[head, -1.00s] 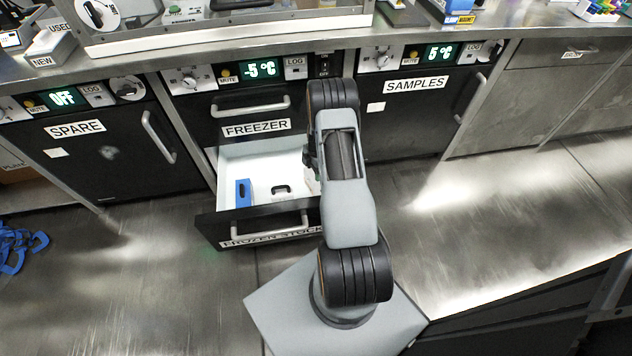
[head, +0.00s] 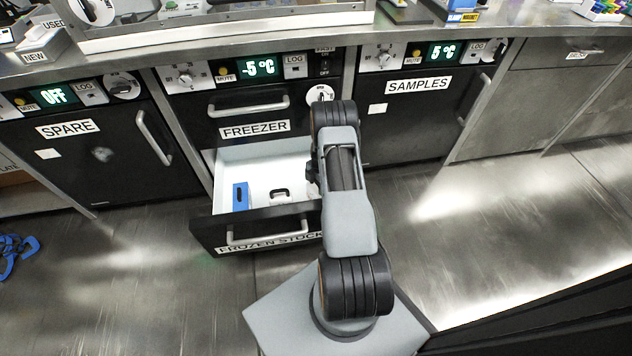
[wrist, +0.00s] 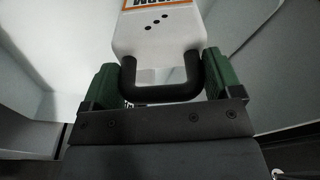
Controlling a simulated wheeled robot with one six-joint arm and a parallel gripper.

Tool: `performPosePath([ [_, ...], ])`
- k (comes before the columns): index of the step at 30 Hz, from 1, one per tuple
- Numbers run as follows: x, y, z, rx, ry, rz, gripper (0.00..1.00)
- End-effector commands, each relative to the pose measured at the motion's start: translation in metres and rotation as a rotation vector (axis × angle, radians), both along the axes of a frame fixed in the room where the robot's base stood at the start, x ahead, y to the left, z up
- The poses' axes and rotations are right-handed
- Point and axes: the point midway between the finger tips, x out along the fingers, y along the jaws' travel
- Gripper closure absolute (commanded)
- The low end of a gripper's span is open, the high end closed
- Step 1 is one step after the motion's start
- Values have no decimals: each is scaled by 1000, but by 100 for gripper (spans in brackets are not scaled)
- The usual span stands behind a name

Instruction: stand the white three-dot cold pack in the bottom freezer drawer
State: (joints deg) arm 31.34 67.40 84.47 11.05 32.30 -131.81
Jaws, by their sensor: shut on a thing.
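The white cold pack (wrist: 160,38) shows in the wrist view with three black dots, part of an orange label and a black handle (wrist: 162,92). My gripper (wrist: 161,80) has green fingers at both sides of the handle and is shut on it. Pale walls surround the pack there. In the head view my arm hides the held pack and most of the gripper. The bottom freezer drawer (head: 209,232), marked FROZEN STOCK, is pulled open, with a white interior. My arm's end is over its right part.
A blue pack (head: 240,197) stands in the drawer's left part. A black handle on a white item (head: 280,196) shows in its middle. The upper freezer front (head: 250,108) is shut above. Blue straps (head: 14,252) lie on the floor at far left.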

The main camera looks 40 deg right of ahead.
Motion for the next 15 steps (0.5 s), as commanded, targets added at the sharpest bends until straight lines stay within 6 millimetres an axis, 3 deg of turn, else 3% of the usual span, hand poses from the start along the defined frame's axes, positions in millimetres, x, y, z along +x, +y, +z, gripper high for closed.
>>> performPosePath([
  [4,0,0,-10,0,-1,0,68],
  [15,0,0,-11,0,-1,0,68],
])
